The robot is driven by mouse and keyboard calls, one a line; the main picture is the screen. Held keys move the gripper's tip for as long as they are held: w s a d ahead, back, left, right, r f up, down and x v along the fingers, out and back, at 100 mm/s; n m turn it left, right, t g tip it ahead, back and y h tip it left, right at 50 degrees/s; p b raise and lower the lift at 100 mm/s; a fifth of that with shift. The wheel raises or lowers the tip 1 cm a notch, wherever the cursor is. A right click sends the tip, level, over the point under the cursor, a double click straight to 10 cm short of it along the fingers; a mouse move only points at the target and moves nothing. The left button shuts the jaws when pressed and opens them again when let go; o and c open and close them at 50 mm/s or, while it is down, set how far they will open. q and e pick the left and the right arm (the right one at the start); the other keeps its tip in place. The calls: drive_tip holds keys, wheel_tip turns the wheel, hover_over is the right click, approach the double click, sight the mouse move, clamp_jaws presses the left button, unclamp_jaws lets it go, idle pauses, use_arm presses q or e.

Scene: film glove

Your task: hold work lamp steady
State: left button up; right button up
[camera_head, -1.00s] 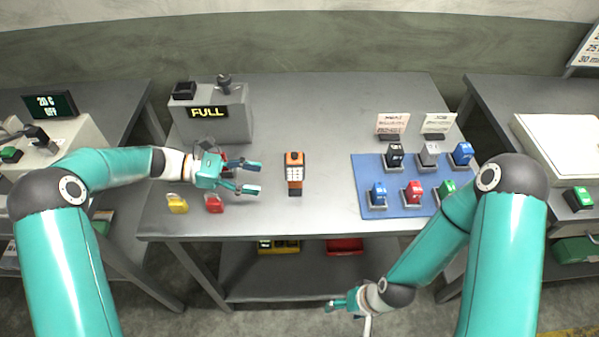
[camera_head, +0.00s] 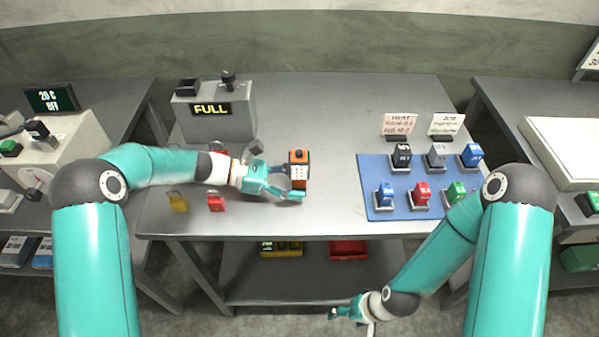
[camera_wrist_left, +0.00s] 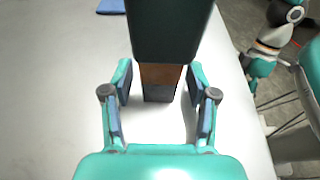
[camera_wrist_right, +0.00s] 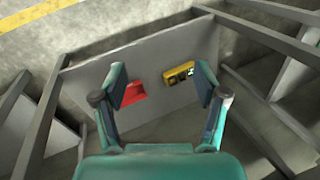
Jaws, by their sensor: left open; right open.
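The work lamp is most likely the orange and black device with a light gridded face (camera_head: 299,168), standing near the middle of the table. My left gripper (camera_head: 290,182) is open with its fingers on either side of it, low near the table. In the left wrist view the device's dark upper part (camera_wrist_left: 168,30) and brown lower part (camera_wrist_left: 160,75) stand between the open fingers (camera_wrist_left: 160,95), with gaps at both sides. My right gripper (camera_head: 335,312) is open and empty in front of the table; its fingers (camera_wrist_right: 160,90) show in the right wrist view.
A grey box reading FULL (camera_head: 212,112) stands at the back left. Yellow (camera_head: 178,201) and red (camera_head: 216,202) padlocks lie near the front left. A blue mat (camera_head: 375,180) holds several coloured blocks on the right. The shelf below carries a yellow case (camera_head: 281,249) and a red tray (camera_head: 348,249).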

use_arm(q)
drive_tip(key=shift+c, duration=0.3)
drive_tip(key=c, duration=0.8)
drive_tip(key=shift+o, duration=0.2)
use_arm(e)
clamp_jaws()
idle(0.6)
